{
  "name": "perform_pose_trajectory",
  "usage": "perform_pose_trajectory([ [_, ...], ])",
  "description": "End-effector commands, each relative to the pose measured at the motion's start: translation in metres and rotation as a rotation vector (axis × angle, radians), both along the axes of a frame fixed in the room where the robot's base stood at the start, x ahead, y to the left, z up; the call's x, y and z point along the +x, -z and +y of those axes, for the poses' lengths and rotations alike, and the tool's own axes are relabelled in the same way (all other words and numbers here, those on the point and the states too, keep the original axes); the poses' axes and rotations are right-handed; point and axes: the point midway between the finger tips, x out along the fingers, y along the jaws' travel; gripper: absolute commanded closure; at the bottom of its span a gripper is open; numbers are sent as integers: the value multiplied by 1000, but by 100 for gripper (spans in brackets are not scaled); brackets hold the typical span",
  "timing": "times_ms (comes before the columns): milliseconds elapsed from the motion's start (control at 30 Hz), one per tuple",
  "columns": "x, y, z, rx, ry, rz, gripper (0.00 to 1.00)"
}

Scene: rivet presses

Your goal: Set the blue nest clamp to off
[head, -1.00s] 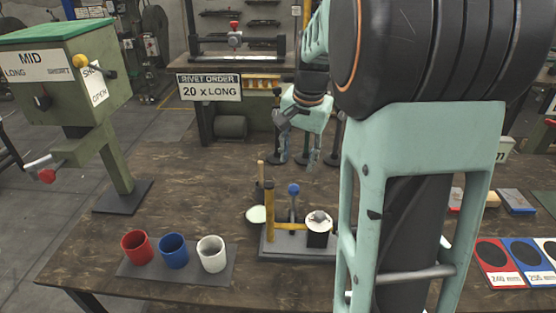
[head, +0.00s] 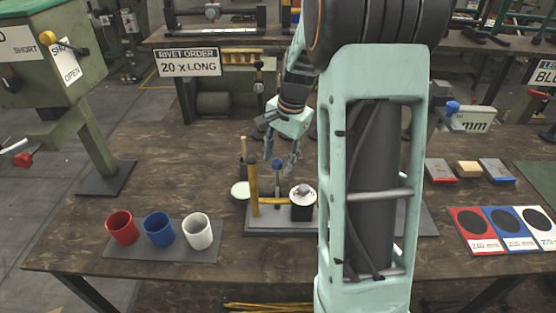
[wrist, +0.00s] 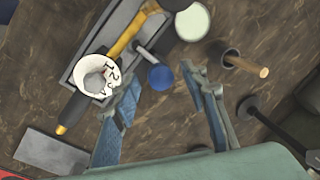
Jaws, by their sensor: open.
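A lever with a blue ball knob (head: 277,163) stands roughly upright on a grey fixture plate (head: 262,229) in the middle of the bench. I take it to be the blue nest clamp; no label on it is readable. In the wrist view the blue knob (wrist: 160,78) shows between my fingertips in the picture, with its short grey rod beside it. My gripper (head: 282,161) is open and empty, with its fingers pointing down close to the knob. I cannot tell whether they touch it. My arm hides the fixture's right part.
Next to the lever are a yellow bar (head: 254,188) and a white numbered dial (head: 303,194) on a black block. A cup with a wooden handle (wrist: 245,65) and a pale round dish (head: 240,190) stand close by. Red, blue and white cups (head: 196,229) are front left.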

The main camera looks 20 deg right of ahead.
Motion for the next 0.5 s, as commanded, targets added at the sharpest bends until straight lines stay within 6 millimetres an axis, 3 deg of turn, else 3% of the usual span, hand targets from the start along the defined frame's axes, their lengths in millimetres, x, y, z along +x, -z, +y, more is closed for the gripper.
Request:
perform_pose_trajectory([
  [400, 1, 9, 1, 0, 0, 0, 60],
  [500, 1, 9, 1, 0, 0, 0, 71],
])
